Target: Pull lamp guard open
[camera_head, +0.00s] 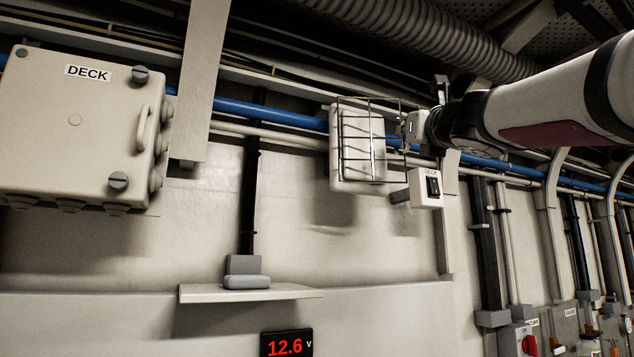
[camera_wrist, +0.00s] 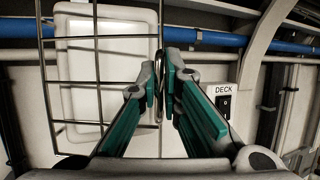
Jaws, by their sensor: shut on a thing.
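The lamp guard (camera_head: 370,142) is a wire cage in front of a white rectangular lamp (camera_head: 342,150) on the wall. In the wrist view the guard's wires (camera_wrist: 97,80) cross in front of the pale lamp face (camera_wrist: 82,100). My gripper (camera_head: 409,132) is at the guard's right edge. In the wrist view its teal-padded fingers (camera_wrist: 163,92) are close together around the upright wire at that edge. The guard appears to stand slightly away from the lamp face at its right side; the exact angle is hard to tell.
A white switch box (camera_head: 426,188) marked DECK sits just below right of the guard. A blue pipe (camera_head: 270,112) runs behind the lamp. A large DECK box (camera_head: 80,125) is at left, and a small shelf (camera_head: 250,293) is below. Open wall lies below the lamp.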

